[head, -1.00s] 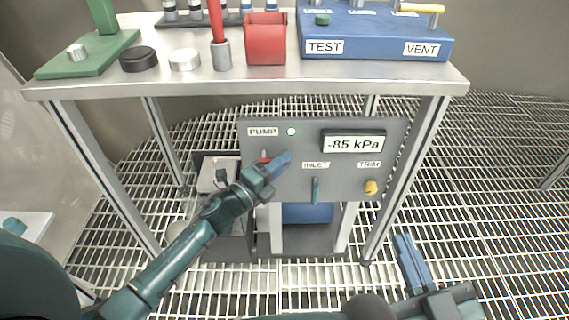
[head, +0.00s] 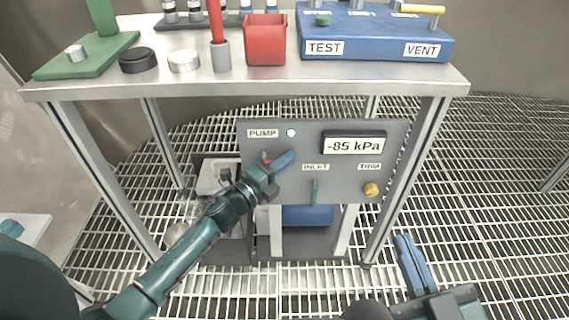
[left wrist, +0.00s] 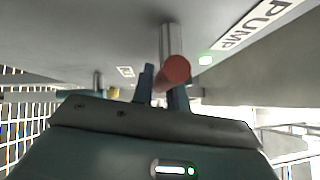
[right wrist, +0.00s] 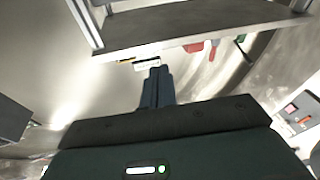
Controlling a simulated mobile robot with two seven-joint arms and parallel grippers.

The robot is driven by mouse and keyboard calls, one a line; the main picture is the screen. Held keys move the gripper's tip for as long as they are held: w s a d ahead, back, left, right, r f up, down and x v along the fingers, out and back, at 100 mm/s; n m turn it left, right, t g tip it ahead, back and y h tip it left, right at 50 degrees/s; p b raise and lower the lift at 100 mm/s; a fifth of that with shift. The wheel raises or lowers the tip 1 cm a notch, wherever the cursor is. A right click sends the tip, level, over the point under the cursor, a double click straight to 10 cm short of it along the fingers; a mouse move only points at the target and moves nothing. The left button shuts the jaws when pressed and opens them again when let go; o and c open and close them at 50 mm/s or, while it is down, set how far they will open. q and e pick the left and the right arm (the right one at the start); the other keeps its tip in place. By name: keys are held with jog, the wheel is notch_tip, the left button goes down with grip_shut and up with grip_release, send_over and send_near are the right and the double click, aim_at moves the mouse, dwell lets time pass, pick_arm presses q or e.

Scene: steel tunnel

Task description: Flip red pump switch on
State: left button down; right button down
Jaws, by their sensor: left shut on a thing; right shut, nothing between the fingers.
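The grey control panel (head: 259,188) hangs under the bench and has a PUMP label (head: 262,133) with a small pale lamp (head: 291,132). The red pump switch (head: 266,160) is mostly hidden behind my left gripper in the head view. Its red tip (left wrist: 176,69) on a metal stem shows between the fingers in the left wrist view. My left gripper (head: 284,161) is shut on the switch. My right gripper (head: 412,262) is shut and empty, low at the right, apart from the panel.
The panel also has a display (head: 353,145) reading -85 kPa, a green INLET lever (head: 315,192) pointing down and a yellow TRIM knob (head: 371,189). The steel bench top (head: 110,84) overhangs the panel. Bench legs (head: 402,180) flank it. The grating floor at right is clear.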

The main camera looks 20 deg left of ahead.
pick_arm(q)
jog(key=shift+b, duration=0.35)
jog(key=shift+r+n+t, duration=0.1)
jog(key=shift+n+t, duration=0.2)
jog(key=shift+r, duration=0.1)
jog(key=c, duration=1.7)
grip_release()
pick_arm(e)
jog(key=shift+a+r, duration=0.1)
jog(key=shift+r, duration=0.1)
pick_arm(q)
jog(key=shift+s, duration=0.1)
jog(key=p+v, duration=0.2)
jog(key=v, duration=1.1)
pick_arm(e)
jog(key=shift+d+f, duration=0.25)
